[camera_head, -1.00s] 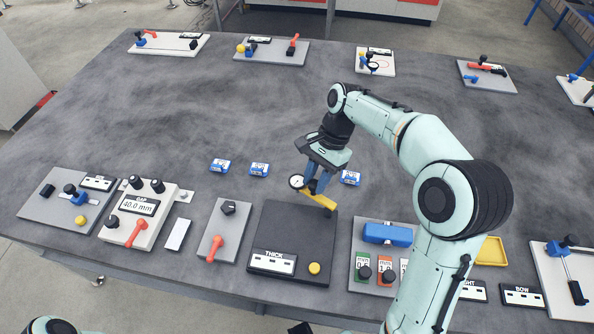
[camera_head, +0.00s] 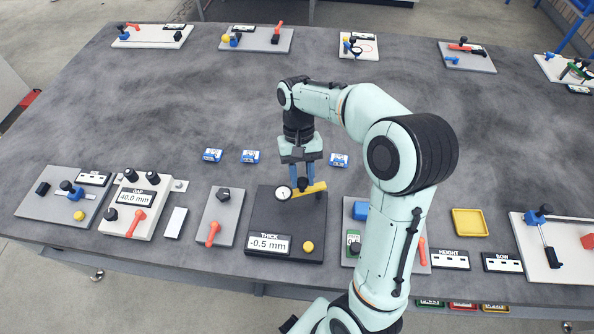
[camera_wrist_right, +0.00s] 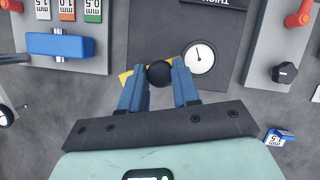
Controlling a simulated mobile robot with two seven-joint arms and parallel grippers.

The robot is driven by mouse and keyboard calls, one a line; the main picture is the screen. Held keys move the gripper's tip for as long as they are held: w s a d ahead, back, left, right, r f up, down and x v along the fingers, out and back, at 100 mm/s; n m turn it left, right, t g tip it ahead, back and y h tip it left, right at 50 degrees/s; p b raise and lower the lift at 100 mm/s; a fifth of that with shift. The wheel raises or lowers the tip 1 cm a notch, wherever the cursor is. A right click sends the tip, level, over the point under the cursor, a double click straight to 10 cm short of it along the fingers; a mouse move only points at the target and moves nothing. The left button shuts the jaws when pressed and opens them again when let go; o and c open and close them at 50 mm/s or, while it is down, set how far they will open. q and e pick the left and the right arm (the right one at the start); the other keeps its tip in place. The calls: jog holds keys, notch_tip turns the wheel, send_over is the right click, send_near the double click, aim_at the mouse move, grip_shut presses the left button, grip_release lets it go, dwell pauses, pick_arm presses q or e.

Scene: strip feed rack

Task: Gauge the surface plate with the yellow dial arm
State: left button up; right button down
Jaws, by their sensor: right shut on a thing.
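The dark surface plate (camera_head: 290,224) lies at the front middle of the table. Its THICK display (camera_head: 269,245) reads -0.5 mm, and a yellow button (camera_head: 308,247) sits beside it. The yellow dial arm (camera_head: 314,188) lies across the plate's back part, with a round white dial (camera_head: 283,193) at its left end. My right gripper (camera_head: 303,184) points down over the arm. In the right wrist view its blue fingers are shut on the arm's black knob (camera_wrist_right: 160,73), with the dial (camera_wrist_right: 198,58) beside them. My left gripper is out of view.
Several small blue-and-white blocks, one of them here (camera_head: 250,157), lie behind the plate. A lever panel (camera_head: 227,210) stands left of it, and a grey panel with a blue block (camera_head: 360,209) right. A yellow tray (camera_head: 469,222) is farther right. The table's middle is clear.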

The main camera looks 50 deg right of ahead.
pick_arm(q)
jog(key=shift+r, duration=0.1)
pick_arm(e)
jog(key=shift+s+a+n, duration=0.15)
jog(key=shift+s+n, duration=0.05)
jog(key=shift+n, duration=0.4)
jog(key=shift+g, duration=0.3)
jog(key=c, duration=0.8)
grip_release()
jog(key=shift+h, duration=0.3)
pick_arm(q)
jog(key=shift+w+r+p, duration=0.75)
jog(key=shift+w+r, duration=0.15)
pick_arm(e)
jog(key=v, duration=0.7)
jog(key=shift+r, duration=0.2)
